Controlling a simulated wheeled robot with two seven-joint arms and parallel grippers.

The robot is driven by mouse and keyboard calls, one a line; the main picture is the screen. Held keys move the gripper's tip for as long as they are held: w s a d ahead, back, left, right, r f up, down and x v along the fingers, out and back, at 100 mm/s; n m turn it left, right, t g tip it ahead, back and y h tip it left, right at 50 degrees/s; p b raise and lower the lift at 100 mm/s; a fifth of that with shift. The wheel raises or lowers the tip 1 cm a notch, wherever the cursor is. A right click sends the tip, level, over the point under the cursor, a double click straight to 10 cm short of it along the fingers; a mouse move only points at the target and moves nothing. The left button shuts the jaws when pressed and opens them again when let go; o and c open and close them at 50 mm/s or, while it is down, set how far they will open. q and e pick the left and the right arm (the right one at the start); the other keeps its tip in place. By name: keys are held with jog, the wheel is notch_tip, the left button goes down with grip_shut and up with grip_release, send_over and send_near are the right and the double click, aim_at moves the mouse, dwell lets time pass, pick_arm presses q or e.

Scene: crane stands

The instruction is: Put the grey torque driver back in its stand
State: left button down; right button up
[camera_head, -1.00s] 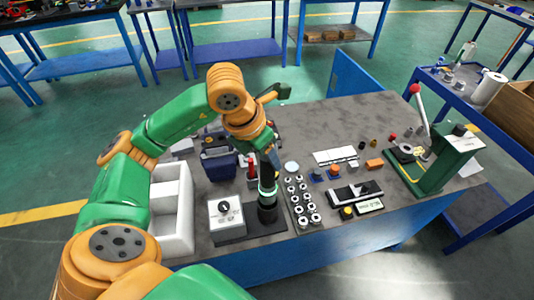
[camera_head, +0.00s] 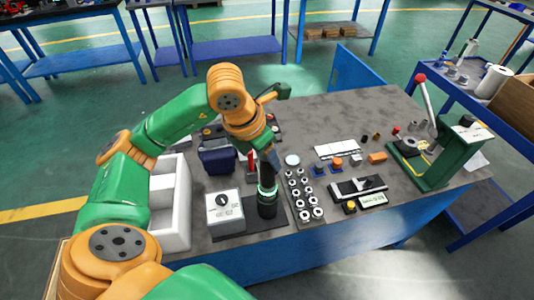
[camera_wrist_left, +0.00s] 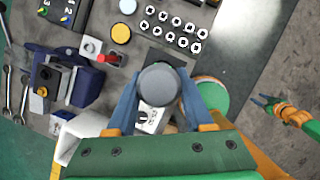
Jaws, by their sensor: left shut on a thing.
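My left gripper (camera_head: 270,160) is shut on the grey torque driver, which is upright over the stand. In the left wrist view the driver's round grey end (camera_wrist_left: 160,85) sits between the two fingers (camera_wrist_left: 160,95). The stand (camera_head: 267,208) is a dark cup on a black base, beside a white box with a black knob (camera_head: 225,208). A green ring shows where driver and cup meet. The driver's lower end is hidden, so its depth in the cup cannot be told. My right gripper (camera_wrist_left: 268,104) shows small in the left wrist view, its jaws unclear.
A tray of several sockets (camera_head: 304,197) stands close to the right of the stand. A white bin (camera_head: 173,208) and a dark blue holder (camera_head: 218,160) are to the left. A green lever press (camera_head: 440,160) is far right. The back of the table is clear.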

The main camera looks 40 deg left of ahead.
pick_arm(q)
jog(key=shift+f+b, duration=0.45)
jog(key=shift+f, duration=0.05)
jog(key=shift+c, duration=1)
grip_release()
jog(key=shift+s+r, duration=0.1)
jog(key=p+v, duration=0.3)
jog(key=v, duration=0.2)
